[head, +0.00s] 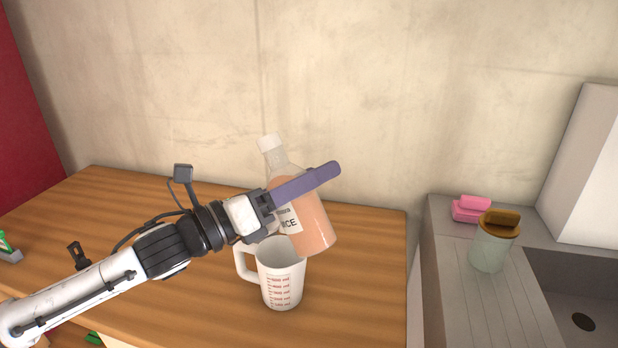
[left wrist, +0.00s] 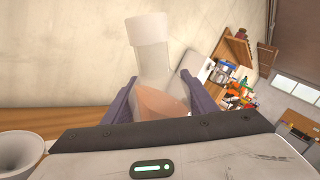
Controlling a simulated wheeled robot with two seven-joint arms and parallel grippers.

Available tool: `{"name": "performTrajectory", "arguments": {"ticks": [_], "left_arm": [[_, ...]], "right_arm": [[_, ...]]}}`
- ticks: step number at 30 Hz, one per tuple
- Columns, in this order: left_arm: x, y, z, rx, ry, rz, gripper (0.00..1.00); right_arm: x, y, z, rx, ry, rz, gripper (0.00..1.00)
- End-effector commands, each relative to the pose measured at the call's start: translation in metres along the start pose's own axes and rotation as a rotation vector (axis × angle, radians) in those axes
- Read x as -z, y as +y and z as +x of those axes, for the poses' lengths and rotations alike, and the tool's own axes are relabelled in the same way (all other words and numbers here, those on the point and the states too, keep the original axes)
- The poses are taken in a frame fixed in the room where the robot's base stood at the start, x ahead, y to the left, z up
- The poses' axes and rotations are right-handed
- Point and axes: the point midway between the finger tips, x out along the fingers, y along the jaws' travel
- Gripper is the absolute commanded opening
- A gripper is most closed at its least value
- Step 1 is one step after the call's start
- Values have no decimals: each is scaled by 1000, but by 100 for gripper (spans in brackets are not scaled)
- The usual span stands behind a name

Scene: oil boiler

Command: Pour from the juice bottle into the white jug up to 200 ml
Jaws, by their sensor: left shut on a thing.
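The juice bottle (head: 313,222) is clear with a white cap-like top and peach-coloured juice inside. My left gripper (head: 303,186) is shut around its middle and holds it tilted slightly, its top leaning left in the head view. In the left wrist view the bottle (left wrist: 152,62) stands between both fingers, with the juice surface slanted. The white jug (head: 281,284) stands upright on the wooden table, just in front of and below the bottle, with red measuring marks and its handle to the left. The jug's inside bottom is hidden. My right gripper is out of view.
The wooden table (head: 190,290) has free room left and right of the jug. Beyond its right edge are a grey counter (head: 470,300), a jar with a brown lid (head: 489,245), pink sponges (head: 470,209) and a sink (head: 585,300). A wall stands behind.

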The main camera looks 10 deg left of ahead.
Motion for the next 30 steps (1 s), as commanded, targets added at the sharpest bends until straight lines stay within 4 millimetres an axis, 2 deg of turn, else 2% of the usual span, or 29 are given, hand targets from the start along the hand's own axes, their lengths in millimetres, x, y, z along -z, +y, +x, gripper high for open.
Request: {"name": "performTrajectory", "arguments": {"ticks": [15,30], "left_arm": [[19,2,-1,4,-48,-176,18],[19,2,-1,3,-56,-201,18]], "right_arm": [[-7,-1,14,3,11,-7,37],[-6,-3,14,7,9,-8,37]]}}
